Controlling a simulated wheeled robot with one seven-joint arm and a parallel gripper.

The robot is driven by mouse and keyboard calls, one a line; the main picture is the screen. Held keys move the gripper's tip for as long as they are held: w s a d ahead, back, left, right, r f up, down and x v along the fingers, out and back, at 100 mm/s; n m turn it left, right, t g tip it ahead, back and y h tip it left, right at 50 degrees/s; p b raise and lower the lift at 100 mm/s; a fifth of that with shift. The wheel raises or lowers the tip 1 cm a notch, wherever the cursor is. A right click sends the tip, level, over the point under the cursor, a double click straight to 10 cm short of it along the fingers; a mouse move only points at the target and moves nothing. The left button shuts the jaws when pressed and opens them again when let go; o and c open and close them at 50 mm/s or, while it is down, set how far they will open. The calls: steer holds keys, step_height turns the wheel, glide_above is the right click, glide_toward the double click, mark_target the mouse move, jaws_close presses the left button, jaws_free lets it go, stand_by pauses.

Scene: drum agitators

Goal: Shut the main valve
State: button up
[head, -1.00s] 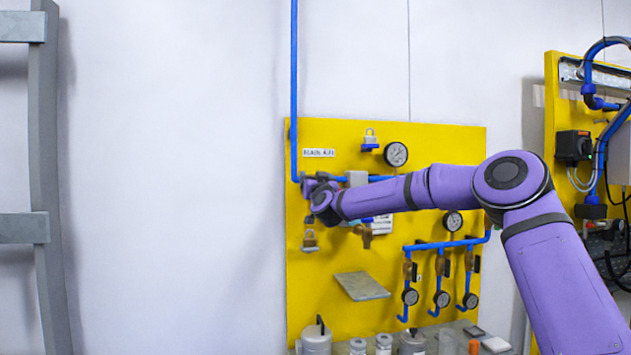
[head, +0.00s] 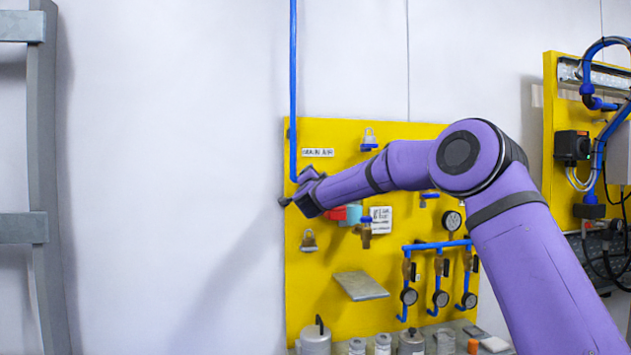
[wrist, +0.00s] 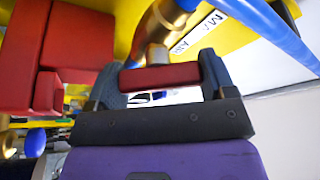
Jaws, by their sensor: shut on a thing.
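The main valve shows in the wrist view as a brass body (wrist: 165,22) on a blue pipe (wrist: 268,32), beside a partly visible "MAIN AIR" label (wrist: 198,35). Its red handle (wrist: 158,76) lies crosswise between my fingers. My gripper (wrist: 160,80) is shut on this handle, one grey finger at each end. In the head view my gripper (head: 292,198) is at the left edge of the yellow panel (head: 312,270), below the label (head: 318,153). My wrist and forearm hide the valve body and handle there.
Large red blocks (wrist: 62,85) stand close left of my fingers in the wrist view. A padlock (head: 309,241) hangs below my gripper, and a tag (head: 381,220) is to the right. A grey shelf (head: 361,286) juts out lower down.

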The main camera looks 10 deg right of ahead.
steer(key=m+g, duration=0.1)
steer(key=m, duration=0.1)
steer(key=m+g, duration=0.1)
steer(key=m, duration=0.2)
steer(key=shift+h, duration=0.4)
steer(key=shift+f+m+g, duration=0.15)
steer(key=shift+m+g, duration=0.45)
steer(key=shift+m, duration=1)
steer(key=o, duration=0.9)
steer(key=shift+v, duration=5.4)
steer(key=shift+d, duration=0.15)
